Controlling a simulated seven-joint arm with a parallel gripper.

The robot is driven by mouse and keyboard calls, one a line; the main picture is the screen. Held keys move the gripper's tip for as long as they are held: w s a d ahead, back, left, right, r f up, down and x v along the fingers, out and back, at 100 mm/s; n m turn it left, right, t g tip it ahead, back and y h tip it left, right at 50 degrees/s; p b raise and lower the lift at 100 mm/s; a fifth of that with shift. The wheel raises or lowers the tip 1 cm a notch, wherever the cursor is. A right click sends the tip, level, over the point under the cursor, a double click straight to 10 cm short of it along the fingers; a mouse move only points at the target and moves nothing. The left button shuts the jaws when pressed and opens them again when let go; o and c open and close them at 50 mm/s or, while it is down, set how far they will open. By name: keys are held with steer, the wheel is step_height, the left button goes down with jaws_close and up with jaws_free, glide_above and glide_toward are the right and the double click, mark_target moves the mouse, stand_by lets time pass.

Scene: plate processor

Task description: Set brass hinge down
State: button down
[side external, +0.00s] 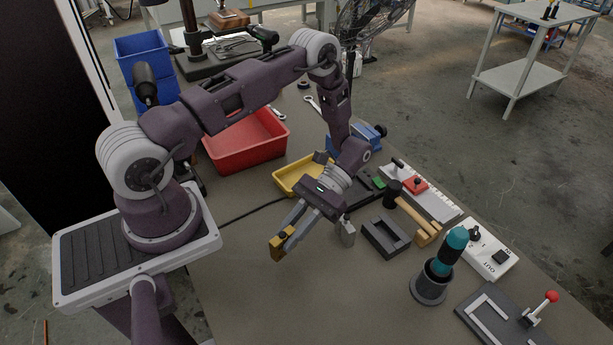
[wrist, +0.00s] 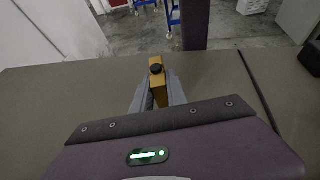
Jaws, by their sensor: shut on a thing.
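The brass hinge (side external: 282,242) is a yellow-brown block-like piece held at the tips of my gripper (side external: 286,235). In the wrist view the brass hinge (wrist: 158,82) stands up between the two grey fingers of my gripper (wrist: 157,90), with a dark round knob near its top. The gripper is shut on it. In the side view the hinge is over the bare left-middle part of the table; I cannot tell whether it touches the surface. The fingers hide part of the hinge.
A dark grey open fixture (side external: 386,238) and a small grey metal block (side external: 346,232) are right of my gripper. Yellow (side external: 290,188) and red (side external: 243,160) trays stand behind. A wooden-handled mallet (side external: 418,218) and a teal-handled tool in a cup (side external: 428,290) are farther right. The front table (side external: 300,300) is clear.

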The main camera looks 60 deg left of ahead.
steer(key=a+m+y, duration=0.2)
steer(key=s+a+m+y, duration=0.1)
steer(key=a+y, duration=0.1)
steer(key=s+a+m+y, duration=0.1)
steer(key=a+m+y, duration=0.1)
steer(key=a, duration=0.1)
steer(key=shift+s+m+y, duration=0.2)
steer(key=shift+m+y, duration=0.1)
steer(key=a+m+y, duration=0.2)
steer(key=a+y, duration=0.1)
steer(key=shift+w+a+r+m+t, duration=0.2)
steer(key=shift+a+m+t, duration=0.1)
steer(key=shift+m+t, duration=0.1)
steer(key=w+a+r+m+t+y, duration=0.1)
steer(key=w+a+m+t+y, duration=0.25)
steer(key=a+m+y, duration=0.2)
step_height(320, 180, up, 4)
steer(key=m+t+y, duration=0.2)
steer(key=m+t, duration=0.9)
steer(key=t, duration=0.2)
glide_above(307, 168)
steer(key=s+d, duration=0.3)
steer(key=d, duration=0.1)
steer(key=shift+h, duration=0.25)
steer(key=f, duration=0.9)
steer(key=shift+w+f, duration=0.3)
steer(key=shift+f, duration=0.15)
